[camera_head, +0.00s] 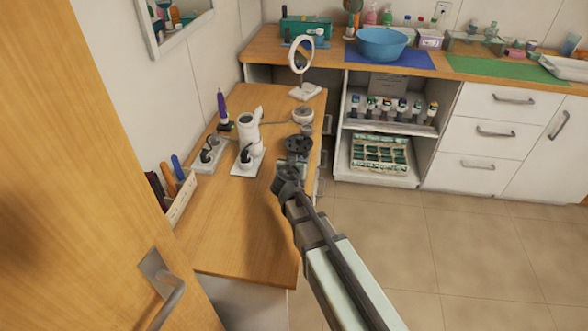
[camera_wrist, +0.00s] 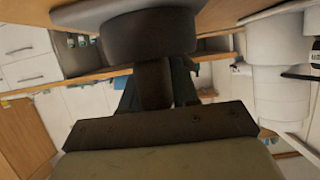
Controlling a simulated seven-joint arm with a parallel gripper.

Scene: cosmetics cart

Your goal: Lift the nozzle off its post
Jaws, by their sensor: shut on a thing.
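My gripper (camera_head: 300,129) is above the right edge of the wooden side counter (camera_head: 235,230). It is shut on the nozzle (camera_head: 303,115), which shows as a small pale round piece just beyond the fingers. In the wrist view, my gripper (camera_wrist: 154,72) is close against a dark round collar, with a pale disc-like part of the nozzle (camera_wrist: 92,14) beyond it. The post cannot be made out, so I cannot tell whether the nozzle still touches it. A white hair dryer (camera_head: 249,130) stands on a holder to the left, apart from my gripper.
A round mirror (camera_head: 301,53) stands behind the nozzle. A white socket block (camera_head: 208,154) and a holder with handled tools (camera_head: 178,198) line the wall side. The near part of the counter is clear. A shelf unit (camera_head: 385,150) stands right, and a wooden door (camera_head: 75,200) is near left.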

